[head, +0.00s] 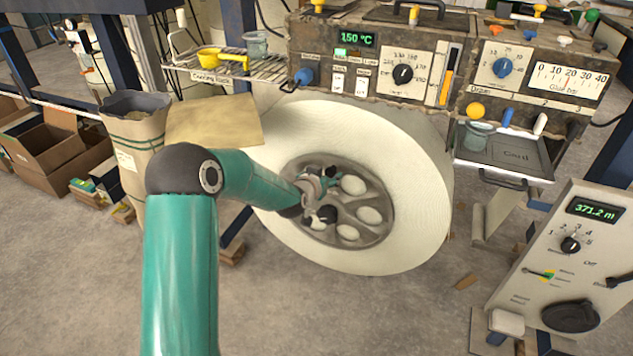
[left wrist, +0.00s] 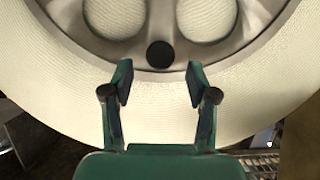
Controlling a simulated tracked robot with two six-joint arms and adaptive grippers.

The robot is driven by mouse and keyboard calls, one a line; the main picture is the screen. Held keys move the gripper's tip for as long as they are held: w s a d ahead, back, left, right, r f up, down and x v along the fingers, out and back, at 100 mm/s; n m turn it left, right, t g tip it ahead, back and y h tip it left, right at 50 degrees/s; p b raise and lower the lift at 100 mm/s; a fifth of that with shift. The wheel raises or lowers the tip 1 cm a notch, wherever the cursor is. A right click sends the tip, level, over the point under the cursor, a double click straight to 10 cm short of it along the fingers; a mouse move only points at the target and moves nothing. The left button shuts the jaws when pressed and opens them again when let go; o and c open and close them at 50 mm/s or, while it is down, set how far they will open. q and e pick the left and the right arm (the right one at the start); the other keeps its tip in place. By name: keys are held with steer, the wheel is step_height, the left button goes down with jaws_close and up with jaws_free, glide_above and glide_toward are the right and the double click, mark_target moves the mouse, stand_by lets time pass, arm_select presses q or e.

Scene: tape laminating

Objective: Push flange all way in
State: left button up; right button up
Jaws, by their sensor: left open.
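The flange (head: 361,200), a grey metal disc with several round holes, sits at the centre of the big white tape roll (head: 425,170). My left gripper (head: 322,196) is in front of the flange, near its middle, and hides part of it. In the left wrist view the open gripper (left wrist: 160,82) has nothing between its fingers. Its fingertips point at the rim of the flange (left wrist: 160,22), by a round black spot (left wrist: 160,54). I cannot tell whether the fingertips touch it. How deep the flange sits is unclear. My right gripper is not in view.
A control panel (head: 375,50) with dials stands behind and above the roll. A drawer-like tray (head: 510,165) and a white console (head: 565,260) are on the right. A paper sack (head: 140,135) and cardboard boxes (head: 60,150) are on the left. The floor in front is mostly clear.

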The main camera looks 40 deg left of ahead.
arm_select(q)
steer(key=v, duration=0.8)
steer(key=shift+d, duration=0.15)
steer(key=s+d+f+m+g+h, duration=0.1)
steer(key=s+d+f+g+h, duration=0.2)
steer(key=d+f, duration=0.8)
steer(key=s+d+f+m+g+h, duration=0.2)
steer(key=s+d+f+h, duration=0.1)
steer(key=d+f, duration=0.75)
steer(key=s+d+f+n+g+h, duration=0.1)
steer(key=s+d+f+g, duration=0.35)
steer(key=s, duration=0.55)
steer(key=s+d+f+g+h, duration=0.1)
steer(key=s+d+f+g, duration=0.25)
steer(key=s+d, duration=0.45)
step_height(320, 180, up, 24)
steer(key=s+a+p, duration=0.1)
steer(key=a+p, duration=0.1)
steer(key=p, duration=2.2)
steer(key=shift+s+a+t, duration=0.2)
steer(key=shift+s+t, duration=0.2)
steer(key=shift+f, duration=0.15)
